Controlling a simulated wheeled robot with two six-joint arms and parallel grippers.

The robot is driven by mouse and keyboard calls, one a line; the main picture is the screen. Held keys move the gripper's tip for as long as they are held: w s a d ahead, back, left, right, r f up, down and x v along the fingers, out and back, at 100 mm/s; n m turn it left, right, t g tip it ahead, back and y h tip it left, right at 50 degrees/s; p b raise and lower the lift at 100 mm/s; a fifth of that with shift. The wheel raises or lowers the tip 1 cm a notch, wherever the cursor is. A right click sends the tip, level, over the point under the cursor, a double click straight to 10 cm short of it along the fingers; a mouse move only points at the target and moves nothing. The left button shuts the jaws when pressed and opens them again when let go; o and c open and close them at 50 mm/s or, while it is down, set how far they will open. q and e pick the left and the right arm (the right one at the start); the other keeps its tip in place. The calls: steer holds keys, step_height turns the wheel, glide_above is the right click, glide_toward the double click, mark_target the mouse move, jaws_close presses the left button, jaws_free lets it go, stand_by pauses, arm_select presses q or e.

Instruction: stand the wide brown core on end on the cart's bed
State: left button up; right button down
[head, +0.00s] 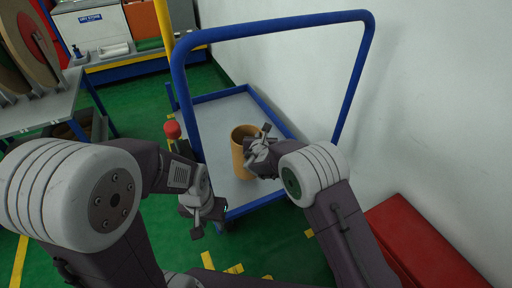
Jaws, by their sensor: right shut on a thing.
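The wide brown core (241,158) is a hollow orange-brown tube, upright with its open end up, over the grey bed (227,109) of the blue-framed cart. My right gripper (262,140) is shut on the core's right upper rim and hides part of it. The core's base appears to be at the bed; I cannot tell whether it touches. My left gripper (212,222) hangs in front of the cart's near left corner, over the green floor, away from the core. Its fingers are too small to tell whether they are open or shut.
A white wall (445,110) stands close on the right, with a red box (425,245) below. A grey table (45,108) with large reels is at left. The far bed is clear.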

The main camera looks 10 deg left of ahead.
steer(key=shift+w+a+f+b, duration=0.1)
steer(key=shift+a+f+b, duration=0.3)
steer(key=shift+f, duration=0.45)
steer(key=shift+a+f+b, duration=0.2)
steer(key=shift+f+b, duration=0.3)
steer(key=shift+f, duration=0.3)
steer(key=shift+w+a+f+b, duration=0.1)
steer(key=shift+a+f+b, duration=0.3)
steer(key=shift+f, duration=0.45)
steer(key=shift+d, duration=0.1)
steer(key=shift+f, duration=0.15)
steer(key=c, duration=1.5)
jaws_free()
steer(key=shift+s, duration=0.1)
steer(key=shift+o, duration=0.2)
